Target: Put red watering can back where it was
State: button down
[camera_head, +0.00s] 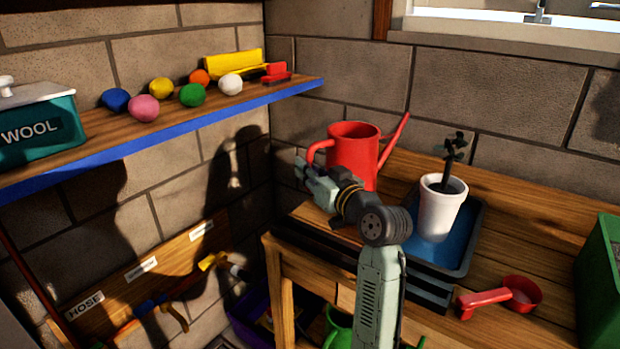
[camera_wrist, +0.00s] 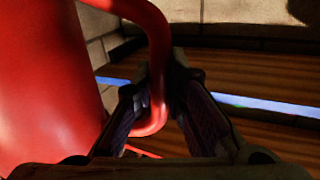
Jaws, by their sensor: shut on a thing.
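The red watering can (camera_head: 352,152) is upright at the back left of the wooden workbench, near the wall corner, its spout pointing up to the right. I cannot tell whether its base touches the bench. My gripper (camera_head: 308,175) is at its left side, shut on its handle. In the wrist view the can's red body (camera_wrist: 45,80) fills the left, and the curved handle (camera_wrist: 158,70) runs down between the two fingers of my gripper (camera_wrist: 160,110). The can's lower part is partly hidden by my arm in the head view.
A white pot with a dark plant (camera_head: 440,207) stands in a blue tray (camera_head: 470,245) right of the can. A red scoop (camera_head: 520,291) and green container (camera_head: 600,275) are further right. A blue-edged shelf (camera_head: 230,112) with yarn balls is at left.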

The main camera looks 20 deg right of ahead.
jog(key=shift+f, duration=1.25)
jog(key=shift+f, duration=0.15)
jog(key=c, duration=1.6)
grip_release()
jog(key=shift+r, duration=0.25)
jog(key=shift+s+d+f, duration=0.1)
jog(key=shift+s, duration=0.2)
jog(key=b+v, duration=0.2)
jog(key=v, duration=0.9)
jog(key=shift+b, duration=0.3)
jog(key=shift+s, duration=0.15)
